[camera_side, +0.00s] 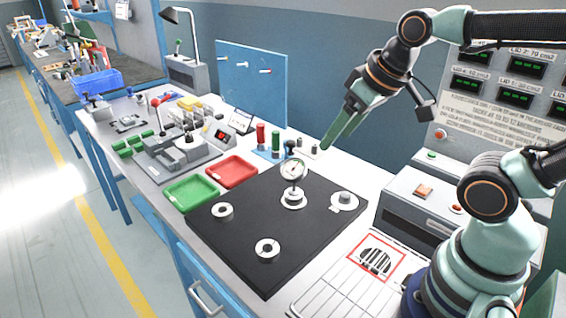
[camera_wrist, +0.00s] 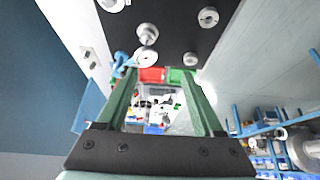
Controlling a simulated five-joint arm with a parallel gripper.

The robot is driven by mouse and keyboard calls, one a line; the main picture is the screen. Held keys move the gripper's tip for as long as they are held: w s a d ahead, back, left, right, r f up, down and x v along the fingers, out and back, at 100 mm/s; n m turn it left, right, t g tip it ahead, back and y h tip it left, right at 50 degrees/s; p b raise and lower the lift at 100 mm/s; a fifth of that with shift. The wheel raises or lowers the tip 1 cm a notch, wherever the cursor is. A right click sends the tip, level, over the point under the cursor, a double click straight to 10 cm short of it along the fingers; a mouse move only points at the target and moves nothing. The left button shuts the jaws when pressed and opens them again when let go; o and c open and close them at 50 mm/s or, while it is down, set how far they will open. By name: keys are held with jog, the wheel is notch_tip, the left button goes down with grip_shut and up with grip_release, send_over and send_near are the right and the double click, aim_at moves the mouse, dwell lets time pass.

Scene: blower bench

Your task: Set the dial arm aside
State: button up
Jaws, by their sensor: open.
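The dial arm, a round white-faced gauge (camera_side: 292,170) on a short stem, stands upright on a pale round base (camera_side: 293,199) on the black plate (camera_side: 250,262). In the wrist view, pale round parts (camera_wrist: 147,34), which look like the gauge and its base, show beyond the fingers. My gripper (camera_side: 328,145) hangs in the air behind and to the right of the gauge, its green fingers slanting down to the left. In the wrist view my gripper (camera_wrist: 157,72) has its fingers apart, with nothing held between them. The gauge is apart from the fingers.
Pale round fittings (camera_side: 222,211) sit elsewhere on the plate. A red tray (camera_side: 232,171) and a green tray (camera_side: 190,192) lie left of it. Red and green cylinders (camera_side: 276,142) stand behind. A grey control box (camera_side: 420,205) stands right.

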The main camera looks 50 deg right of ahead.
jog(key=w+d+r+g, duration=0.1)
jog(key=w+d+r, duration=0.1)
jog(key=w+r, duration=0.3)
jog(key=g, duration=0.5)
send_over(291, 142)
notch_tip(291, 142, down, 6)
notch_tip(291, 142, down, 12)
jog(key=shift+f, duration=0.15)
grip_shut()
dwell(1.0)
